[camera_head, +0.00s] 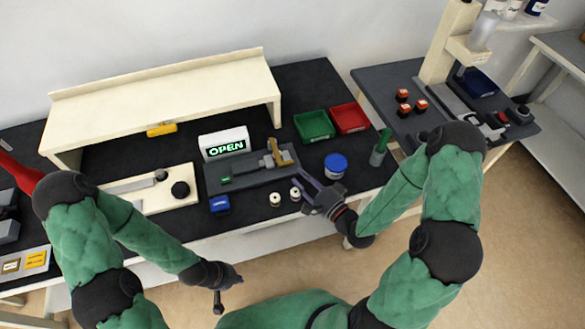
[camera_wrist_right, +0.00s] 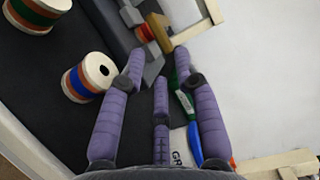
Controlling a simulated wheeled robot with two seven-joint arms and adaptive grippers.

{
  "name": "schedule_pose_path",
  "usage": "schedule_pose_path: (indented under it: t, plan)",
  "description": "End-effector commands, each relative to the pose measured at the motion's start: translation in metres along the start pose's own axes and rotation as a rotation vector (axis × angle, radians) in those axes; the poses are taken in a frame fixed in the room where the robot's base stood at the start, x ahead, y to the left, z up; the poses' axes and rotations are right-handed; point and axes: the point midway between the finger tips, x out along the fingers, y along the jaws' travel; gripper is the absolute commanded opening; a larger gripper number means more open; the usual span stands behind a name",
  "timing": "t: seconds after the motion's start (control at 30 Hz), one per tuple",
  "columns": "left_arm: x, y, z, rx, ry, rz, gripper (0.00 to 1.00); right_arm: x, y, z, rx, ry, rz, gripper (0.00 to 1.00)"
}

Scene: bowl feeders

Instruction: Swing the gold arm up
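The gold arm (camera_head: 286,156) is at the right end of a grey fixture (camera_head: 239,173) on the dark bench. In the right wrist view a gold piece (camera_wrist_right: 160,33) shows beyond the fingers, beside grey and orange parts. My right gripper (camera_head: 303,184) is just in front and to the right of the gold arm. Its purple fingers (camera_wrist_right: 159,66) are spread, with nothing between them, and appear apart from the gold arm. My left gripper (camera_head: 229,293) hangs in front of the bench, far from the fixture, with its fingers apart and empty.
Two small spools (camera_head: 275,199) stand near the bench's front edge, with a blue block (camera_head: 219,203) to their left. A blue-lidded jar (camera_head: 335,165), a green bin (camera_head: 314,125) and a red bin (camera_head: 349,118) lie to the right. An OPEN sign (camera_head: 225,144) stands behind the fixture.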

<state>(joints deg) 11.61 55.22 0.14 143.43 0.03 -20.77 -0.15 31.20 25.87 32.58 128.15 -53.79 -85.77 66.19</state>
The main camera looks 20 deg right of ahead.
Motion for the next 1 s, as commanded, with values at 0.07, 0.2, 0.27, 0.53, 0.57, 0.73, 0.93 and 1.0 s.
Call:
schedule_pose_path:
  t: [0.07,0.2,0.27,0.53,0.57,0.73,0.93,1.0]
  plan:
    - [0.003,-0.001,0.000,0.000,0.000,0.000,0.00,0.013,0.001,0.001,-0.001,-0.005,-0.002,0.32]
    - [0.006,-0.002,0.000,0.000,0.000,0.000,0.00,0.032,0.001,0.001,-0.001,-0.004,-0.002,0.32]
    - [0.007,-0.003,0.000,0.000,0.000,0.000,0.00,0.038,0.001,0.001,-0.001,-0.002,-0.001,0.32]
    - [0.009,-0.003,0.000,0.000,0.000,0.000,0.00,0.052,0.001,0.001,0.001,-0.001,0.001,0.32]
    - [0.009,-0.003,0.000,0.000,0.000,0.000,0.00,0.052,0.000,0.000,0.001,0.000,0.001,0.32]
    - [0.008,-0.003,0.000,0.000,0.000,0.000,0.00,0.052,0.000,0.000,0.001,0.000,0.001,0.32]
    - [0.008,-0.003,0.000,0.000,0.000,0.000,0.00,0.052,0.000,0.000,0.001,0.000,0.001,0.00]
    - [0.009,-0.003,0.000,0.000,0.000,0.000,0.00,0.052,0.000,0.000,0.001,0.000,0.001,0.00]
